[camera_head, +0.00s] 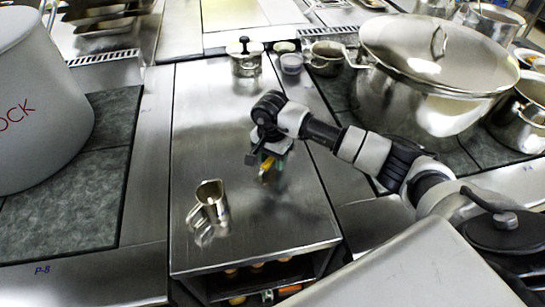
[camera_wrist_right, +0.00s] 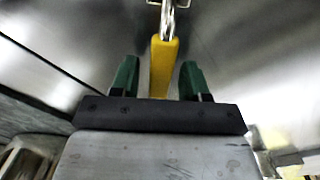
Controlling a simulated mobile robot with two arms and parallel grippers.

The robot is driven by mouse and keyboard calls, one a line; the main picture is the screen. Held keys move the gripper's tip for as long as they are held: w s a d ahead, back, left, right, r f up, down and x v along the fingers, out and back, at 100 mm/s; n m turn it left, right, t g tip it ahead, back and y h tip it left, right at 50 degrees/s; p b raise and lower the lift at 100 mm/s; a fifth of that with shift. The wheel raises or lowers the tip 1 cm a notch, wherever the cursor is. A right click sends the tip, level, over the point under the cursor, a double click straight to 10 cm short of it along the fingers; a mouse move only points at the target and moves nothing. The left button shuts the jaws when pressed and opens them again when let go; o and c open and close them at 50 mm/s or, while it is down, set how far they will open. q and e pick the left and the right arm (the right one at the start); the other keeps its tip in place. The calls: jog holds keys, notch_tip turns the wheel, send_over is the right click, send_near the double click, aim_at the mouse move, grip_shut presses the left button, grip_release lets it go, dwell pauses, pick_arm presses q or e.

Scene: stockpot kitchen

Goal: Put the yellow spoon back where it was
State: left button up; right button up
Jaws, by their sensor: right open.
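The yellow spoon (camera_wrist_right: 164,72) shows in the right wrist view as a yellow handle with a thin metal part running up to the top edge. In the head view a small piece of its yellow handle (camera_head: 266,169) shows under my right gripper (camera_head: 264,162), above the steel counter. My right gripper is open, and its two green fingers stand on either side of the handle in the wrist view, with gaps on both sides. Whether the spoon touches the counter I cannot tell. Its far end is cut off. My left gripper is not in view.
A steel jug (camera_head: 209,205) stands on the counter (camera_head: 285,222) at front left. A small lidded pot (camera_head: 245,62) and a small cup (camera_head: 291,64) stand at the back. A big lidded stockpot (camera_head: 430,95) is at right, a large grey pot (camera_head: 40,110) at left.

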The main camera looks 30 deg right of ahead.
notch_tip(320, 180, up, 12)
jog(key=b, duration=0.2)
jog(key=shift+w+b, duration=0.15)
jog(key=shift+b, duration=0.2)
jog(key=shift+a, duration=0.1)
